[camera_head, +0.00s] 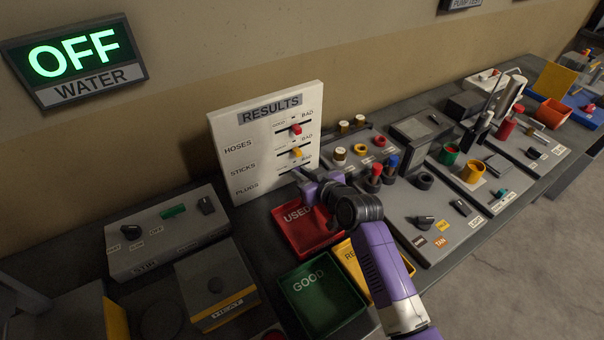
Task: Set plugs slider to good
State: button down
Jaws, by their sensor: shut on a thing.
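The white results board (222,152) stands upright at the back of the bench, with rows marked HOSES, STICKS and PLUGS. The hoses slider (296,129) has a red knob and the sticks slider (296,153) a yellow knob; both sit near the BAD labels at the right. My gripper (299,175) is at the lower right of the board, at the right part of the PLUGS row. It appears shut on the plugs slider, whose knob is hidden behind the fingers. I cannot see the knob's exact position along its slot.
A red USED tray (292,238), a green GOOD tray (320,305) and a yellow tray (347,262) lie below the board. A grey switch box (165,234) stands at left. A panel with plugs and knobs (400,205) stands close at right. A WATER sign (75,60) reads OFF.

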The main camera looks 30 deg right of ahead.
aim_at(281, 175)
dwell(0.6)
jog(key=shift+s+a+f+p, duration=0.1)
jog(key=shift+a+p, duration=0.7)
jog(key=shift+a, duration=1.45)
jog(key=c, duration=1.4)
grip_release()
jog(key=shift+o, duration=0.2)
jog(key=shift+b+v, duration=0.5)
jog(key=shift+v, duration=3.4)
